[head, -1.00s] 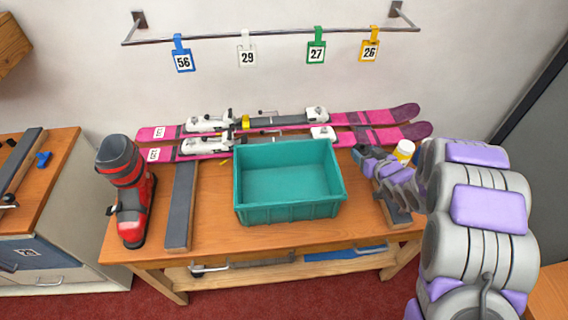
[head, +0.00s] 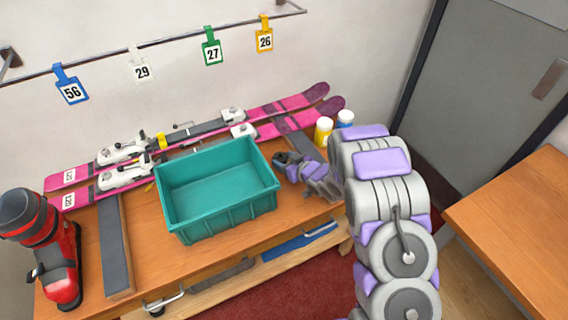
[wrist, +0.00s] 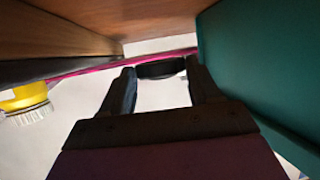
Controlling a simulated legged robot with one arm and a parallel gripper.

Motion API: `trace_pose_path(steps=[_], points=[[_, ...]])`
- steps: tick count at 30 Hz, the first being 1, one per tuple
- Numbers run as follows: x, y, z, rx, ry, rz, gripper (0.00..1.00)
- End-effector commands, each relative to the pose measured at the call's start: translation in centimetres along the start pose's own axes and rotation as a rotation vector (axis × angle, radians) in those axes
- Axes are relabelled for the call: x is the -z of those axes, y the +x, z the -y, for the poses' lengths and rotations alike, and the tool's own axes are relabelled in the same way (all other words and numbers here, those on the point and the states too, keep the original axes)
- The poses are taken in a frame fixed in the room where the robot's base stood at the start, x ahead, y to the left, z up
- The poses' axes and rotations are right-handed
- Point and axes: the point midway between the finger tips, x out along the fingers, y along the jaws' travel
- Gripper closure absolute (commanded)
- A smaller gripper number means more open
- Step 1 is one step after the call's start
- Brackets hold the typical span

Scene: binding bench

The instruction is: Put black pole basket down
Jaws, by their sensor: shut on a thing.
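The black pole basket (wrist: 160,69) shows in the wrist view as a small dark disc between my two fingertips. My gripper (wrist: 161,73) is shut on it. In the head view my gripper (head: 280,159) is low over the bench, close to the right side of the teal bin (head: 222,222). I cannot make out the basket there, nor tell whether it touches the bench. The teal bin wall (wrist: 265,70) fills the right of the wrist view.
Pink skis (head: 285,122) lie along the back of the bench (head: 150,265). A red boot (head: 62,270) stands at the left. Numbered tags hang from a wall rail (head: 110,58).

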Motion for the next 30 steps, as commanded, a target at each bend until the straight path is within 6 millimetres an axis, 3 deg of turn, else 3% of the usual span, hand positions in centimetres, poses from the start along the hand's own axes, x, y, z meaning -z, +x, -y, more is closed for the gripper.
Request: trace_pose_path(steps=[25,26,30], points=[[-1.5,0.8,0.2,0.0,-0.002,0.0,0.68],[-1.5,0.8,0.2,-0.001,-0.002,0.001,0.36],[-1.5,0.9,0.3,-0.001,-0.003,0.002,0.22]])
